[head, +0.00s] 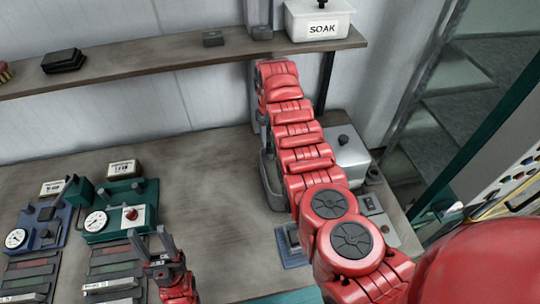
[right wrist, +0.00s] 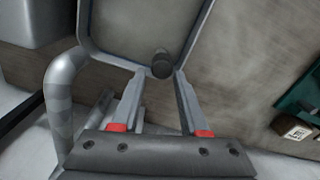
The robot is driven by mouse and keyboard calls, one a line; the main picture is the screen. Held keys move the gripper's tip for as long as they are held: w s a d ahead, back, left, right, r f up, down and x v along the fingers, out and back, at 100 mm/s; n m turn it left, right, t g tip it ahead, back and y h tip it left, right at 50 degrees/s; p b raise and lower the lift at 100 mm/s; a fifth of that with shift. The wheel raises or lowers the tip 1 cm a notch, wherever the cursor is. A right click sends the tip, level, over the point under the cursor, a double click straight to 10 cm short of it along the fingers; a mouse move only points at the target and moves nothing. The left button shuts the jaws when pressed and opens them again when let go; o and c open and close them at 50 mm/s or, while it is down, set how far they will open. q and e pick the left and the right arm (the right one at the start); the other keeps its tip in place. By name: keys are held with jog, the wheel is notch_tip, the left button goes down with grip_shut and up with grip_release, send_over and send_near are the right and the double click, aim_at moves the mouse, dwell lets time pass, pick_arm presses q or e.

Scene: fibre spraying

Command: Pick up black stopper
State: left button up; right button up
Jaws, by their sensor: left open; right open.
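The black stopper (right wrist: 162,64) is a small dark cylinder at the near inner edge of a grey basin (right wrist: 118,58) in the right wrist view. My right gripper (right wrist: 160,75) is open, with its fingertips on either side of the stopper in the picture; whether they touch it I cannot tell. In the head view the red right arm reaches toward the wall and hides its gripper and the stopper. The basin's rim (head: 268,185) shows left of that arm. My left gripper (head: 150,240) is open and empty over the front of the bench.
A grey pipe (right wrist: 60,95) curves beside the basin in the right wrist view. A shelf (head: 150,62) along the wall holds a white SOAK tub (head: 319,20). Blue (head: 38,228) and green (head: 120,212) gauge units stand left. The bench middle is clear.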

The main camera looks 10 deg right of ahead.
aim_at(270, 145)
jog(key=shift+s+f, duration=0.25)
jog(key=shift+f, duration=0.2)
notch_tip(270, 145, down, 5)
jog(key=shift+r+b, duration=0.15)
jog(key=shift+b, duration=0.75)
jog(key=shift+r, duration=0.1)
grip_shut()
